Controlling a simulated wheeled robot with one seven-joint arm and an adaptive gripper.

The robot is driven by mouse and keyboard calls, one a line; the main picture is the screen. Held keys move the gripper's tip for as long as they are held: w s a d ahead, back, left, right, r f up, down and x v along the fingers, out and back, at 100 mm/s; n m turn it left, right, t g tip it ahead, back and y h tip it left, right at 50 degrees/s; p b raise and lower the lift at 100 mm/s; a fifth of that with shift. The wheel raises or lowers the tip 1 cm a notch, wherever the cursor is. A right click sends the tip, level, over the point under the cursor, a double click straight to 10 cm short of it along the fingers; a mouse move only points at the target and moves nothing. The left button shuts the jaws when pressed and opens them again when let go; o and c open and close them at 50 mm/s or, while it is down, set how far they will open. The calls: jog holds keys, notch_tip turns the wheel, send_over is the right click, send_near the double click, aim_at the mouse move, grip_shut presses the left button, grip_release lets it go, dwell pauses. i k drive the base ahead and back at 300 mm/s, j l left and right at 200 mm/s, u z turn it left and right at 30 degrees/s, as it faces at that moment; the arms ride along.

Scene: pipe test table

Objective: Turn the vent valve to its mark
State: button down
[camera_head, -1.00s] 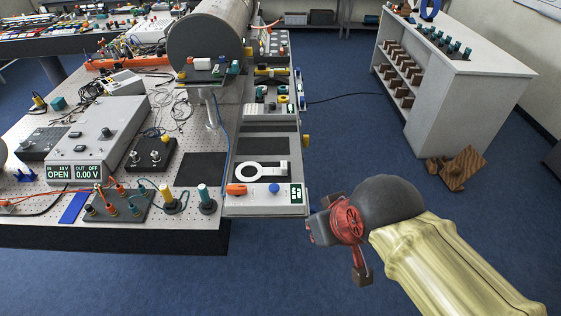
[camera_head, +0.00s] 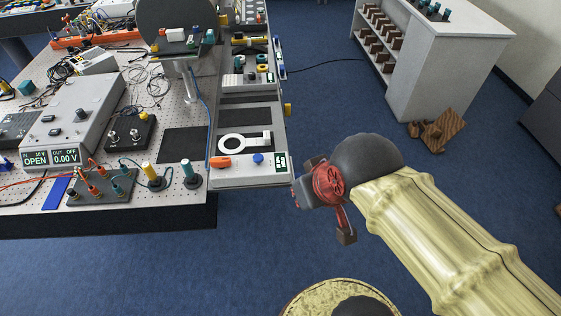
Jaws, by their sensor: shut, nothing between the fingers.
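A narrow grey panel unit (camera_head: 235,178) runs along the right side of the pegboard table. On its near end are an orange handle (camera_head: 219,162), a blue knob (camera_head: 258,158) and a white ring-shaped part (camera_head: 232,144). A yellow fitting (camera_head: 250,41) lies farther back on the unit. I cannot tell which of these is the vent valve, and its mark is too small to make out. My gripper (camera_head: 303,190) is shut and empty, over the floor just right of the unit's near end, apart from it.
A grey power supply box (camera_head: 85,125) and a terminal block with cables (camera_head: 100,188) sit on the table. A white shelf cabinet (camera_head: 440,60) stands at the back right, with brown blocks (camera_head: 437,130) on the floor beside it. The blue floor between is mostly clear.

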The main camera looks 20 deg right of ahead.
aim_at(221, 162)
jog(key=i+j, duration=0.25)
jog(key=j, duration=0.2)
jog(key=i+j, duration=0.25)
jog(key=j, duration=0.15)
jog(key=i+j, duration=0.25)
jog(key=j, duration=0.2)
jog(key=l+z, duration=0.05)
